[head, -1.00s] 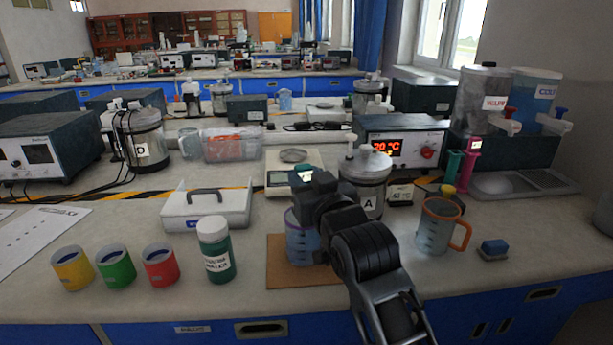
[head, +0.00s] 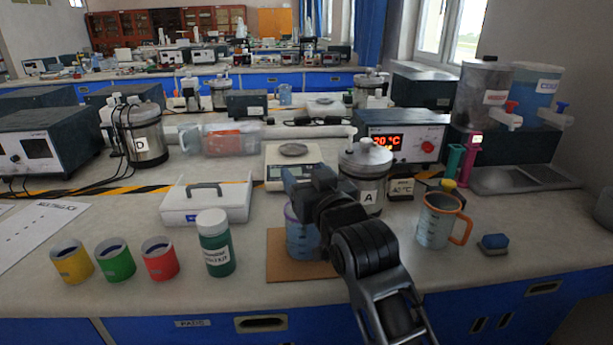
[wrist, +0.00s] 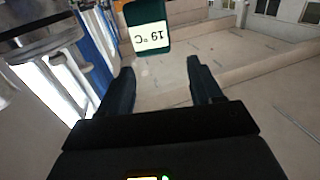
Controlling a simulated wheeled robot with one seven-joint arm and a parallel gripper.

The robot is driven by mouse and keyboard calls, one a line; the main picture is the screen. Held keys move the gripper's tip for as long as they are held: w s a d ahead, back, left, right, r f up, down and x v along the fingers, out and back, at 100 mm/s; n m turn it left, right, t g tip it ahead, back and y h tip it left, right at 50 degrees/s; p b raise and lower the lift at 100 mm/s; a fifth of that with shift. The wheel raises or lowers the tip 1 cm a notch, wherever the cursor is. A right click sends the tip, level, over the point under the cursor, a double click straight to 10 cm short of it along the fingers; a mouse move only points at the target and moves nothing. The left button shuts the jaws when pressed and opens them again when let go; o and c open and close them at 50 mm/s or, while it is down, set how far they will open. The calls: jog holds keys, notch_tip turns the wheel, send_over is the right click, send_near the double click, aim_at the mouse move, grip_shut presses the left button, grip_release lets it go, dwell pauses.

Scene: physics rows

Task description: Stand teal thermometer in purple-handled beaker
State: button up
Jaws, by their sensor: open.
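The teal thermometer's dark teal head (wrist: 148,28) shows at the top of the wrist view, its white display reading 19 °C upside down. It is just past my open fingertips and apart from them. My gripper (head: 298,182) is over the purple-handled beaker (head: 299,238), which stands upright on a brown mat.
An orange-handled beaker (head: 438,222) and a blue block (head: 494,243) stand to the right. A steel vessel marked A (head: 366,180) and a scale (head: 282,174) are behind.

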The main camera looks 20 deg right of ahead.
jog(key=shift+s, duration=0.1)
jog(key=s, duration=0.7)
jog(key=shift+s+a+b, duration=0.2)
jog(key=shift+s+b, duration=0.1)
jog(key=shift+b, duration=0.1)
dwell(0.5)
jog(key=s+d+f+n+g+y+p, duration=0.1)
jog(key=s+f, duration=0.5)
jog(key=s, duration=0.5)
jog(key=s+d+f+n+g, duration=0.1)
jog(key=s+f, duration=0.6)
jog(key=s, duration=0.3)
jog(key=s+a+r+m+g, duration=0.1)
jog(key=s+a+r, duration=0.1)
jog(key=s, duration=1.9)
jog(key=shift+p, duration=0.35)
